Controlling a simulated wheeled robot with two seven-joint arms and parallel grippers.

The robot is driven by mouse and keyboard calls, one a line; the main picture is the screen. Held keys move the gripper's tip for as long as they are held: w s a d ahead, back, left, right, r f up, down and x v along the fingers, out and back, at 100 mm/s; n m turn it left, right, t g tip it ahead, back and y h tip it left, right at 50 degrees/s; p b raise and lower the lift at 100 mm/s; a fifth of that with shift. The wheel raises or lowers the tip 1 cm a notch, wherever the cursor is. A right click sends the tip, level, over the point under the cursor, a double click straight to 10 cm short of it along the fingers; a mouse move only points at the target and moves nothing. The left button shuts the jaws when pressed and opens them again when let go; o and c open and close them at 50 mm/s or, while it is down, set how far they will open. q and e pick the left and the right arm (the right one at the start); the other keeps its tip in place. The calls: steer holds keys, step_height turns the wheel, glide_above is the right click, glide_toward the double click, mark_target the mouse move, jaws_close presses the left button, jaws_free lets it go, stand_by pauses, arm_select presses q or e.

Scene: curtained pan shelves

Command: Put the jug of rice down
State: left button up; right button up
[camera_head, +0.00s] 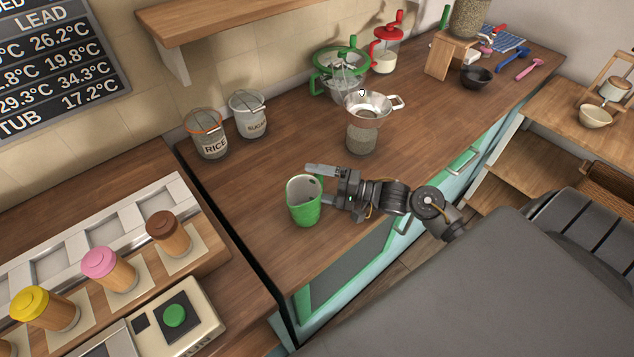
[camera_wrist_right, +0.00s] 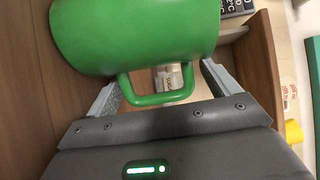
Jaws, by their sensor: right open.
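The green jug (camera_head: 304,206) stands upright on the wooden counter (camera_head: 250,235), near its front left. Its pale inside shows from above, but I cannot make out rice in it. In the right wrist view the jug (camera_wrist_right: 135,35) fills the top, with its green handle (camera_wrist_right: 158,98) between the fingers. My right gripper (camera_head: 321,184) is at the jug's right side, its fingers spread around the handle with gaps on both sides. My left gripper is not in view.
Behind stand a jar marked RICE (camera_head: 208,138) and a sugar jar (camera_head: 248,116). A metal funnel (camera_head: 368,108) sits on a filled glass jar (camera_head: 361,138) to the right. Shakers (camera_head: 110,268) stand on the left counter. Bare counter lies around the jug.

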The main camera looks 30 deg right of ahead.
steer(key=shift+s+f, duration=0.15)
steer(key=shift+f, duration=0.2)
steer(key=shift+s+f, duration=0.1)
steer(key=shift+s, duration=0.05)
steer(key=b+v, duration=0.2)
steer(key=v, duration=0.7)
steer(key=shift+d, duration=0.1)
steer(key=shift+s+d+r, duration=0.25)
steer(key=shift+s+d, duration=0.15)
steer(key=shift+d, duration=0.05)
steer(key=shift+d, duration=0.2)
steer(key=c, duration=0.9)
steer(key=shift+w+a+r, duration=0.1)
steer(key=shift+r, duration=0.05)
jaws_close()
